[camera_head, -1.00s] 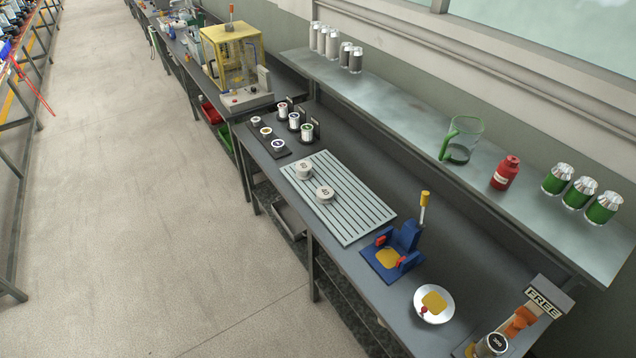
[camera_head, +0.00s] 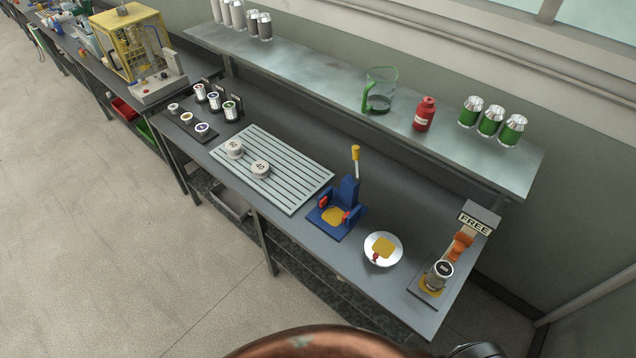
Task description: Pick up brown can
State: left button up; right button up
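No can looks clearly brown in this view. On the raised shelf, dark grey-brown cans (camera_head: 258,26) stand at the far left end, beside pale cans (camera_head: 230,14). Several green cans with silver tops (camera_head: 490,121) stand at the shelf's right end. A silver and dark can-shaped piece (camera_head: 437,275) sits on a small stand at the bench's right end, under a FREE sign (camera_head: 475,222). Neither gripper can be made out. A copper-coloured rounded surface and a dark part, which seem to be mine, show at the bottom edge.
The bench (camera_head: 330,285) holds a slatted plate (camera_head: 290,178) with two round weights, a blue fixture (camera_head: 341,208) with an upright yellow-tipped lever, and a white dish (camera_head: 383,250). A glass jug (camera_head: 380,90) and red bottle (camera_head: 424,114) stand on the shelf. The floor at left is clear.

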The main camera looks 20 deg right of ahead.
aim_at(433, 281)
jog(key=z, duration=2)
jog(key=k, duration=0.5)
jog(key=u, duration=2)
jog(key=i, duration=1.6)
jog(key=z, duration=2.65)
